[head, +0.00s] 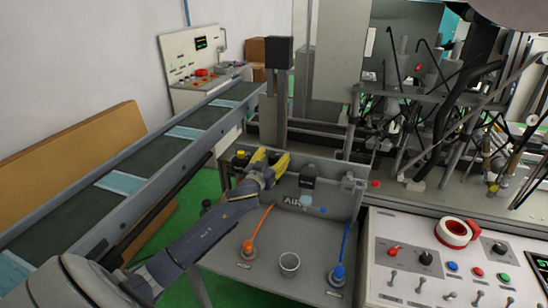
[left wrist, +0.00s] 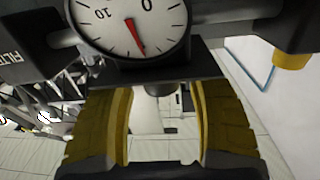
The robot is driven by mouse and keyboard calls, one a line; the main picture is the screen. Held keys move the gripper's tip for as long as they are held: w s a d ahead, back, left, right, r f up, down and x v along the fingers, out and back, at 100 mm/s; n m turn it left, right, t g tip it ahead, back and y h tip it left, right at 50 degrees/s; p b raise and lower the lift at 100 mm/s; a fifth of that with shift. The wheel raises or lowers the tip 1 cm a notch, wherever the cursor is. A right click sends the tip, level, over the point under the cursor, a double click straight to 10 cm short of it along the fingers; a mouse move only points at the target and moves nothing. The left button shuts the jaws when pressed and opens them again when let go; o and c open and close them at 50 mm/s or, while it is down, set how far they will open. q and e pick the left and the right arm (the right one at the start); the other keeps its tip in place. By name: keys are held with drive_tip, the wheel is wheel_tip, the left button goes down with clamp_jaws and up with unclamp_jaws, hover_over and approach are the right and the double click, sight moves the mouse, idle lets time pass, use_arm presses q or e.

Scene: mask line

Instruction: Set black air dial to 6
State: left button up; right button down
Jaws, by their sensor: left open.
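My left gripper (head: 268,160) has yellow fingers and is open at the back left of the grey air panel (head: 225,255). In the left wrist view its fingers (left wrist: 165,125) stand apart on either side of a short dark knob-like part (left wrist: 159,90), which could be the black air dial. I cannot tell whether they touch it. Above that part is a round white gauge (left wrist: 118,30) with a red needle. Its marks 0 and 10 show, but the number at the needle is not readable. In the head view the gripper hides the gauge. My right gripper is not in view.
A yellow knob (head: 240,155) sits left of the gripper, and a black unit (head: 307,182) to its right. A conveyor (head: 140,165) runs on the left; a switch panel (head: 455,265) stands right.

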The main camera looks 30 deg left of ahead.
use_arm(q)
drive_tip(key=shift+w, duration=0.25)
drive_tip(key=c, duration=1.2)
